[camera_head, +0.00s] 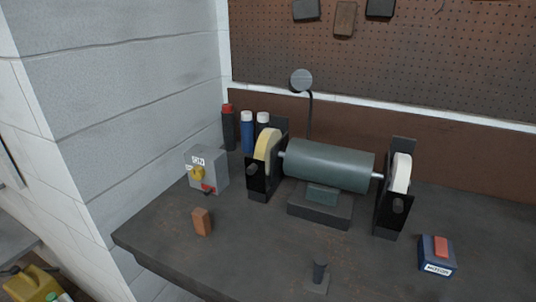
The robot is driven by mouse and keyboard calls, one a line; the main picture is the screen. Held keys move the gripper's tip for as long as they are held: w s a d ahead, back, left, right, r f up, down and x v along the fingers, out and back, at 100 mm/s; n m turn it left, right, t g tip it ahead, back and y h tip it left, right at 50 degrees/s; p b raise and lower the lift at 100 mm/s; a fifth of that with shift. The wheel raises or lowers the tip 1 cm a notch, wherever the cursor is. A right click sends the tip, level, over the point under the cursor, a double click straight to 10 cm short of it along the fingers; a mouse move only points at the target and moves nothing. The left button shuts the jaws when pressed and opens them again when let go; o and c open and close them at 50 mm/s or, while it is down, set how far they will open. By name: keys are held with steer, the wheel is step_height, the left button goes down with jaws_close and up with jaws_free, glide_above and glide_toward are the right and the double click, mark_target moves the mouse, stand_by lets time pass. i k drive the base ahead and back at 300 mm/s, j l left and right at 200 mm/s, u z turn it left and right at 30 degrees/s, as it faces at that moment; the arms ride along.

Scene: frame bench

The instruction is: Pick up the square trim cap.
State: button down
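A small dark grey piece with a flat square base and a short round post (318,277) stands upright near the front of the bench, right of centre. It is the thing that best fits the square trim cap, though I cannot be sure. Nothing touches it or covers it. My gripper is not in view.
The dark bench top (260,262) holds a bench grinder (328,167), a grey switch box (207,168), an orange-brown block (202,221) and a blue box (437,255) with a red piece on top. Several bottles (247,132) stand behind. The bench around the square piece is clear.

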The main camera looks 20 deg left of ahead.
mark_target(316, 280)
steer(key=k+j+z, duration=0.15)
steer(key=j, duration=0.2)
steer(key=j+z, duration=0.1)
steer(key=j, duration=0.3)
steer(key=k+j+z, duration=0.15)
steer(key=j, duration=0.2)
steer(key=k+j+z, duration=0.1)
steer(key=j, duration=0.25)
